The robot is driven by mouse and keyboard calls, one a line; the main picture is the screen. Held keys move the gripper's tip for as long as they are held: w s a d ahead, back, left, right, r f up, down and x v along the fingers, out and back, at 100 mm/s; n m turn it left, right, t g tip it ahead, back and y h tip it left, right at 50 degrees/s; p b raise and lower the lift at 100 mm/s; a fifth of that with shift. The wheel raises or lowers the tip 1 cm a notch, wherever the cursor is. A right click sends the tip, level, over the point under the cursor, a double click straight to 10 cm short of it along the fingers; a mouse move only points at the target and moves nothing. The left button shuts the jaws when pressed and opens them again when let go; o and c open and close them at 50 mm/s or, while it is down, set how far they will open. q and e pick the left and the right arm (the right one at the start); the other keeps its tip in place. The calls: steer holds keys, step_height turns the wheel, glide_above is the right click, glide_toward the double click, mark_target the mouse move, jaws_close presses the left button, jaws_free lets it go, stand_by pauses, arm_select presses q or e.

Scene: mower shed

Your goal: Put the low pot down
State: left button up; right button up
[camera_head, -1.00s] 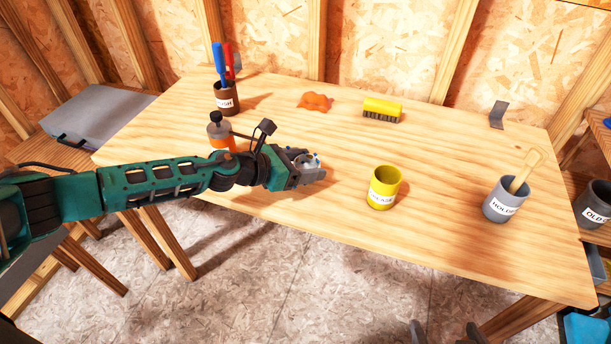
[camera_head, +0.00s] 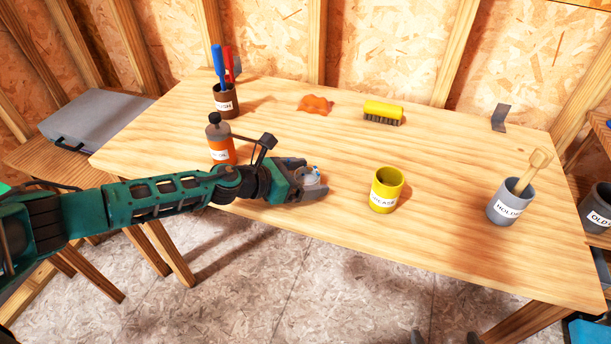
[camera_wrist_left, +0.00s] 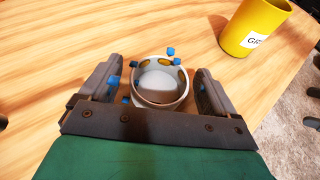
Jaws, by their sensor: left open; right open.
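The low pot (camera_wrist_left: 161,80) is a small pale grey round pot with blue bits and yellow spots around its rim. It appears to rest on the table between the fingers of my left gripper (camera_wrist_left: 157,88). The fingers stand apart on both sides of it with gaps visible. In the head view the pot (camera_head: 309,173) is partly hidden by my left gripper (camera_head: 310,181), which is low over the table's front part. Only the dark tips of my right gripper (camera_head: 446,338) show at the bottom edge, apart and empty, off the table.
A yellow grease pot (camera_head: 386,189) stands right of the left gripper. An orange bottle (camera_head: 220,142) stands close behind my left arm. The table's middle is clear.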

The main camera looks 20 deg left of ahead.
arm_select(q)
steer(key=shift+r, duration=0.2)
steer(key=shift+s+a+r, duration=0.1)
steer(key=shift+s+a, duration=0.05)
steer(key=shift+a, duration=0.05)
steer(key=v, duration=1)
steer(key=shift+s+a, duration=0.1)
steer(key=shift+s+a+r+b, duration=0.3)
steer(key=shift+s+a, duration=0.05)
steer(key=shift+s, duration=0.05)
